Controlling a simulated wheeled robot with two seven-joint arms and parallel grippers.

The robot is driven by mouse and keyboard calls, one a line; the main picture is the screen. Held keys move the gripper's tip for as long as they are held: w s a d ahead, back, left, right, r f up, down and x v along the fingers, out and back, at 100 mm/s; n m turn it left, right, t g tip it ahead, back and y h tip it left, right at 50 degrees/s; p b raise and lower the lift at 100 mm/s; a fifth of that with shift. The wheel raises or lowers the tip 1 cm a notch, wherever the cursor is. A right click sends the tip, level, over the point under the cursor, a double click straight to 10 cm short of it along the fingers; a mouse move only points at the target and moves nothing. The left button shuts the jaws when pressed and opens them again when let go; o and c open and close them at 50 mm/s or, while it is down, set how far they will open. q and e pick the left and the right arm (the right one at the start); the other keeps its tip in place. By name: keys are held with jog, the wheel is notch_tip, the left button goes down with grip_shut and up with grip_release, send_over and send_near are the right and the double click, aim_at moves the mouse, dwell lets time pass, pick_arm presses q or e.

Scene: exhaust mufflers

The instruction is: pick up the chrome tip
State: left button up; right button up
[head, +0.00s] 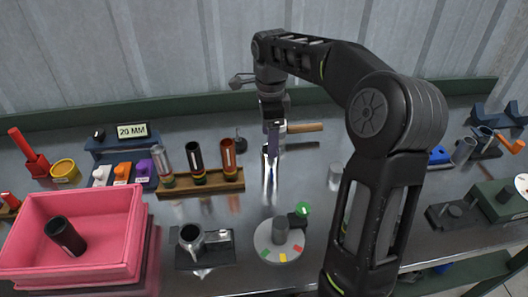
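A chrome tube (163,162), likely the chrome tip, stands upright at the left end of a wooden rack (201,186). A dark tube (198,160) and a copper-red tube (228,158) stand in the same rack. My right gripper (270,157) points down over the table, to the right of the rack and apart from the tubes. Its fingers are narrow and seen nearly edge-on, so I cannot tell whether they are open. A bright streak shows on the metal table just below them. My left gripper is not in view.
A pink bin (130,235) holding a black tube (65,236) stands front left. A clamp fixture (200,245) and a round dial (265,243) stand in front of the rack. A wooden-handled tool (305,127) lies behind my gripper. My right arm covers the table's centre right.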

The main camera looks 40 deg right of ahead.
aim_at(270, 163)
jog(key=shift+s, duration=0.2)
jog(key=shift+w+f, duration=0.1)
jog(key=shift+f, duration=1.2)
jog(key=shift+f+p, duration=0.3)
jog(key=shift+f, duration=0.05)
notch_tip(270, 163, down, 4)
jog(key=shift+f+p, duration=0.25)
jog(key=shift+p, duration=0.2)
jog(key=shift+c, duration=0.4)
jog(key=c, duration=1.3)
jog(key=shift+o, duration=0.2)
